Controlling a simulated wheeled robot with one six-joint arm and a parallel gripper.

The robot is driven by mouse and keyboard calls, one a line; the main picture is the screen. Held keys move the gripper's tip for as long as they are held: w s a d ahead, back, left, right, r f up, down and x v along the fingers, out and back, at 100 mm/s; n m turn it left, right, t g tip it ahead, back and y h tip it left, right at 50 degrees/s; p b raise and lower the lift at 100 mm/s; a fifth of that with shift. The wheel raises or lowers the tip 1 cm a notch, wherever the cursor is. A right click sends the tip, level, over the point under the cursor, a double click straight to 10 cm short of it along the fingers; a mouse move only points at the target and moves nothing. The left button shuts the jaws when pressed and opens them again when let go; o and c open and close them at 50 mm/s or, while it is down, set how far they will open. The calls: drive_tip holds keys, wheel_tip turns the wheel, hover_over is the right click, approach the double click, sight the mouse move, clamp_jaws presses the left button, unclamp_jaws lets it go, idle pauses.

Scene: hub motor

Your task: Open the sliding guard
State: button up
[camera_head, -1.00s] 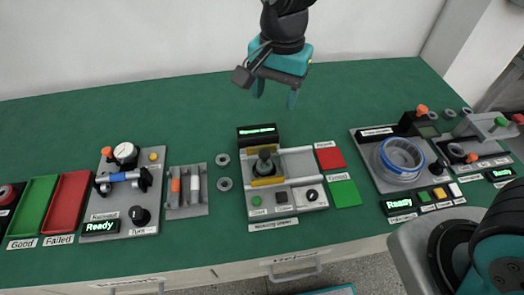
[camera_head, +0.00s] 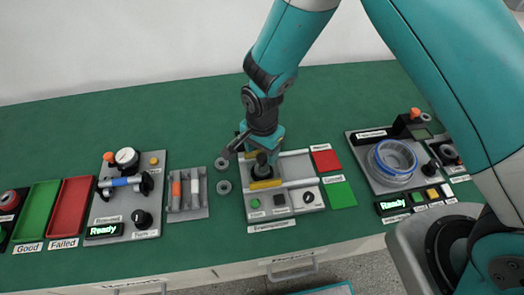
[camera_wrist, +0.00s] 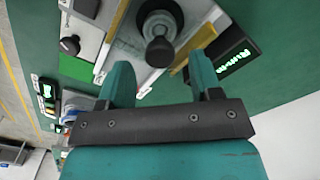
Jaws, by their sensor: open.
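The sliding guard station is the grey panel (camera_head: 284,205) in the middle of the bench. The guard's yellow edge bar (camera_head: 264,184) shows at the front left of two pale rails. A dark round knob on a grey round part (camera_head: 262,168) stands by the yellow bar. In the wrist view the knob (camera_wrist: 160,50) lies between yellow bars (camera_wrist: 195,45). My gripper (camera_head: 262,152) is over the station, pointing down, open and empty. In the wrist view its teal fingertips (camera_wrist: 160,72) flank the knob; I cannot tell whether they touch it. My gripper hides the station's rear display in the head view.
Red (camera_head: 326,160) and green (camera_head: 340,194) pads lie to the station's right. Two grey rings (camera_head: 223,187) and a holder with cylinders (camera_head: 187,193) are to its left. A plate with a blue-ringed part (camera_head: 392,158) stands further right. The green bench behind is clear.

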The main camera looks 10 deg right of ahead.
drive_tip(key=shift+f, duration=1.05)
